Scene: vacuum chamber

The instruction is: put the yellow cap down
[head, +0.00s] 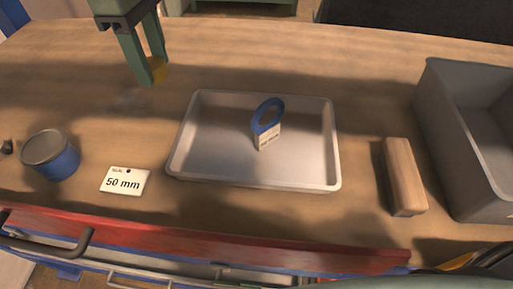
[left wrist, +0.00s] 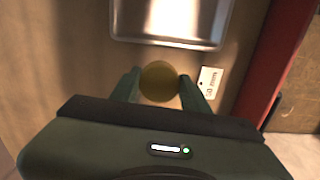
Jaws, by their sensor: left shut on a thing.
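The yellow cap (head: 160,72) is between the fingers of my left gripper (head: 146,80), mostly hidden behind them in the head view. In the left wrist view the cap (left wrist: 160,82) is a round, dark yellow disc with a finger of my left gripper (left wrist: 160,88) on each side. The gripper is shut on it, over the left back part of the wooden bench (head: 70,85). I cannot tell whether the cap touches the bench. My right gripper does not show.
A "50 mm" card (head: 125,181) and a blue tin (head: 52,157) are at the front left. A wooden block (head: 403,177) and a grey bin (head: 455,140) are at the right. Bare bench surrounds the gripper.

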